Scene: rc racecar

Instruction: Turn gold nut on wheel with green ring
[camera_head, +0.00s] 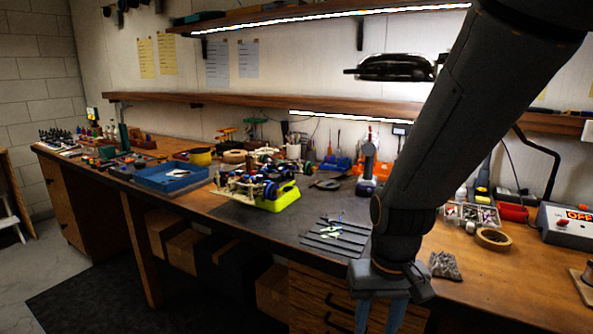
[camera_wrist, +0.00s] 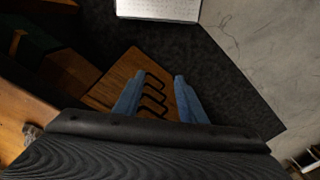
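The RC car (camera_head: 250,184) sits on a bright yellow-green stand (camera_head: 285,198) on the dark bench mat. Its wheels show as small dark and blue shapes. I cannot make out a gold nut or tell which wheel has a green ring. My gripper (camera_head: 380,318) hangs in front of the bench's front edge, to the right of the car and well apart from it, with its blue fingers pointing down. In the wrist view my gripper (camera_wrist: 158,80) is open and empty, its fingers apart. The car is not in the wrist view.
Dark strips (camera_head: 334,236) with small green and white pieces lie right of the car. A blue tray (camera_head: 170,178) stands left of it. A cordless screwdriver (camera_head: 367,165) stands behind. A tape roll (camera_head: 492,239) lies at right. Drawers (camera_wrist: 130,85) show below my gripper.

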